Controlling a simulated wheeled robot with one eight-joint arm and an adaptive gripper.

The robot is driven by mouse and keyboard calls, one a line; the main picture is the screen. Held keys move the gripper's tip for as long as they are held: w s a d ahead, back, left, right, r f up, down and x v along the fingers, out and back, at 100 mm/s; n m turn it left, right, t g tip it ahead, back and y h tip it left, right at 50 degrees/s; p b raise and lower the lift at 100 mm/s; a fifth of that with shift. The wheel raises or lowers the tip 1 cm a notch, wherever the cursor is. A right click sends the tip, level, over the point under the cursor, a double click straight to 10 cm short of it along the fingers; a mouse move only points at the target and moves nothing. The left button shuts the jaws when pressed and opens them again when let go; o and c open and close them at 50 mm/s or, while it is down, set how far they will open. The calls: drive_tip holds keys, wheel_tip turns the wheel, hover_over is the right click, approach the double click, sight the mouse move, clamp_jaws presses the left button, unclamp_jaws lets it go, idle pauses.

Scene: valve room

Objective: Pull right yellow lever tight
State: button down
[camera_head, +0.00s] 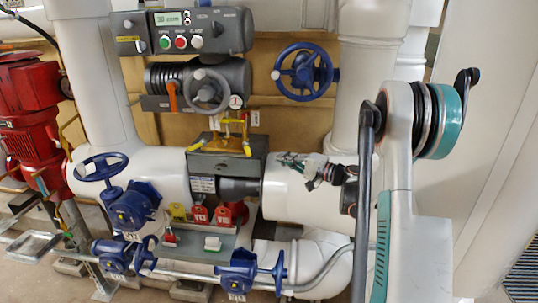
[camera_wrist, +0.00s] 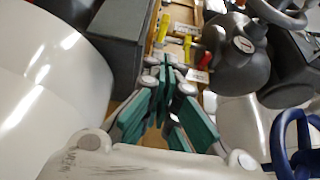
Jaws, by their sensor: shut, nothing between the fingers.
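Two small yellow levers stand side by side above the grey box on the large white pipe. In the wrist view yellow lever parts (camera_wrist: 187,48) show beyond the fingertips; I cannot tell surely which lever is which there.
The grey box (camera_head: 228,162) lies under the levers. A grey handwheel (camera_head: 206,92) is above left, a blue handwheel (camera_head: 305,72) above right. Red tags (camera_head: 198,215) hang below. The thick white pipe (camera_head: 277,190) lies close below my gripper.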

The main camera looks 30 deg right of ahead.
sight(262, 158)
drive_tip(key=b+x, duration=0.2)
drive_tip(key=x, duration=0.7)
drive_tip(key=shift+w+a, duration=0.25)
drive_tip(key=shift+w, duration=0.1)
drive_tip(key=shift+s+a+m+t+h, duration=0.1)
drive_tip(key=shift+a+m+t+h, duration=0.2)
drive_tip(key=shift+h, duration=0.1)
